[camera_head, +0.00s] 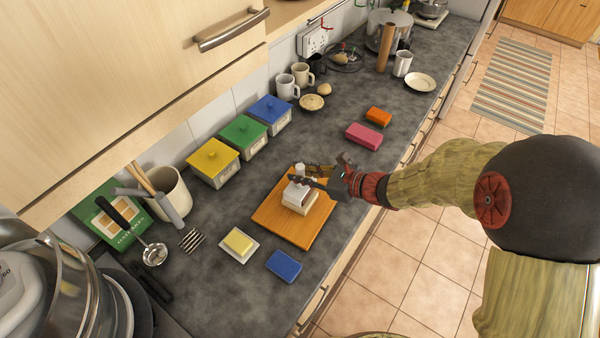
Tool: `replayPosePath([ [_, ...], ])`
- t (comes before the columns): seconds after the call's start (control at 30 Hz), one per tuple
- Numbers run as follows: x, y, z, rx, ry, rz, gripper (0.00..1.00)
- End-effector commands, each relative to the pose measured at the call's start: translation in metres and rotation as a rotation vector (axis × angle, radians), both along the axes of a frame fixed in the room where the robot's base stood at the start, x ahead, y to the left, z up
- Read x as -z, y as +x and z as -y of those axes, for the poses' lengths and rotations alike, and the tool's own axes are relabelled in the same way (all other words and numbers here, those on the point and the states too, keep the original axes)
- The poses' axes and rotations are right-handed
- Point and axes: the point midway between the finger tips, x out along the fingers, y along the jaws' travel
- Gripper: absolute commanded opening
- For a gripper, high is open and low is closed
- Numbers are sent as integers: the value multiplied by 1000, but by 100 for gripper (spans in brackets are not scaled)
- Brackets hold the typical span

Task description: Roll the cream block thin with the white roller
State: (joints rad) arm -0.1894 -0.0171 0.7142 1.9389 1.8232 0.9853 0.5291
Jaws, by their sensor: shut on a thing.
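The cream block (298,207) lies on a wooden board (270,213) on the dark counter. The white roller (296,190) is at the top of the block, with a pale end showing beyond my gripper's fingers. My gripper (312,178) reaches in from the right and is shut on the roller, over the board. The fingers hide the middle of the roller. Whether the roller presses on the block or sits just above it, I cannot tell.
Yellow, green and blue lidded boxes (213,160) stand behind the board. A yellow block on a white dish (253,247) and a blue block (284,266) lie in front. Pink (364,136) and orange (379,117) blocks lie to the right. The counter between is clear.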

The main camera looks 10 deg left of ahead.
Motion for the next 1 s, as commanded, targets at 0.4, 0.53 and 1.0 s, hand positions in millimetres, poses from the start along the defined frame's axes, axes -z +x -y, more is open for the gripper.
replayPosePath([
  [0.4, 1, 0, 0, 0, 1, 0, 0],
  [0.53, 4, 0, 0, 0, 1, 0, 0],
  [1.0, 12, 0, 0, 0, 1, 0, 0],
])
